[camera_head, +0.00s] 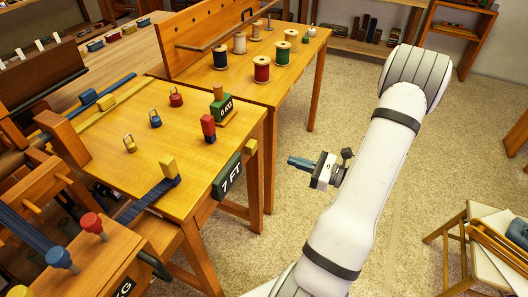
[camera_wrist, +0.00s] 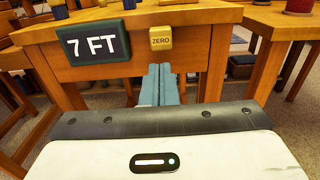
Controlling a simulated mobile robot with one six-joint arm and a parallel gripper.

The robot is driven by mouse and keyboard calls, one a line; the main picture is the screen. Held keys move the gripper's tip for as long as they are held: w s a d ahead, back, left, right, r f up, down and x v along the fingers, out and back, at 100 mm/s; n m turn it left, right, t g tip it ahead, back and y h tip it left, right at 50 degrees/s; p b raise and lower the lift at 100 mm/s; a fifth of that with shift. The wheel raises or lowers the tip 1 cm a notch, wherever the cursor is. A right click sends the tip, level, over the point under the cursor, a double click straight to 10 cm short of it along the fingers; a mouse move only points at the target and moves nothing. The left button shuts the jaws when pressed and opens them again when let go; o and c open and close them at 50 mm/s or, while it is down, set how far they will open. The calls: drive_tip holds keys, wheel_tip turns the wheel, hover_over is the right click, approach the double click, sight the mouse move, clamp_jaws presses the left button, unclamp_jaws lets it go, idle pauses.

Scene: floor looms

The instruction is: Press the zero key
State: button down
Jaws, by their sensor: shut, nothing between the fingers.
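The zero key is a small yellow block (camera_wrist: 160,38) marked "ZERO" on the front edge of the wooden table, right of the dark green "7 FT" sign (camera_wrist: 94,44). In the head view the yellow key (camera_head: 251,146) shows at the table's right side, beside the sign (camera_head: 227,177). My gripper (camera_wrist: 160,72) is shut and empty, its blue-grey fingers together just below the key in the wrist view. In the head view my gripper (camera_head: 291,161) hangs over the carpet right of the table, with a gap between fingertips and key.
The wooden table (camera_head: 110,135) carries small weights, a red and blue block stack (camera_head: 208,127) and a green "0 KG" sign (camera_head: 225,110). A farther table holds thread spools (camera_head: 262,69). Open carpet lies around my arm. A stool (camera_head: 470,240) stands at lower right.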

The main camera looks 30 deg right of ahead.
sight(255, 148)
drive_tip(key=x, duration=1)
drive_tip(key=shift+w+a, duration=0.25)
drive_tip(key=shift+d, duration=0.1)
